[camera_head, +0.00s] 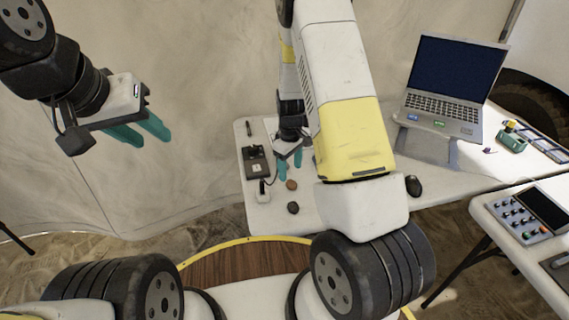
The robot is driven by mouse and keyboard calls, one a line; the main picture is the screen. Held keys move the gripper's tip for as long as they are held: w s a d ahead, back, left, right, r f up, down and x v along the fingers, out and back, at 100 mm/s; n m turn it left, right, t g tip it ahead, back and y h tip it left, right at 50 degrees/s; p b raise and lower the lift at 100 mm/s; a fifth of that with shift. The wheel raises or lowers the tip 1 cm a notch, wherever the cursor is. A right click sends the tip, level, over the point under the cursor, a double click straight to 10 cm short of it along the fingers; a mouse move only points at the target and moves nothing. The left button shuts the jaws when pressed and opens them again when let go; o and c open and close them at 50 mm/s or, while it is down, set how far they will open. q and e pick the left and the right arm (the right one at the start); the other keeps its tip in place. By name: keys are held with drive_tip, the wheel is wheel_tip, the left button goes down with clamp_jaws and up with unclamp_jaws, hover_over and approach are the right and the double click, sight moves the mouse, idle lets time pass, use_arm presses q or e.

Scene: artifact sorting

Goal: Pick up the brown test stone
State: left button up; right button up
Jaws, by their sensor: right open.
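The brown test stone (291,185) is a small round reddish-brown piece lying on the white table (257,215). My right gripper (290,170) has teal fingers and is open just above and behind the brown stone in the picture. Nothing shows between its fingers, and whether they touch the table is too small to tell. A dark grey round stone (293,208) lies nearer to me than the brown one. My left gripper (153,141) hangs in the air at the upper left, away from the table, with its two teal fingers apart and empty.
A black device (256,163) and a small black-and-white item (263,190) stand left of the stones. A laptop (455,85) on a stand, a black mouse (413,186) and a green box (512,139) are to the right. A control panel (533,215) sits on another table.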

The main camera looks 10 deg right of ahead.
sight(292, 184)
drive_tip(key=f, duration=0.6)
drive_tip(key=shift+w+d+f, duration=0.2)
drive_tip(key=shift+w+d, duration=0.05)
drive_tip(key=shift+d, duration=0.1)
drive_tip(key=shift+c, duration=0.2)
clamp_jaws()
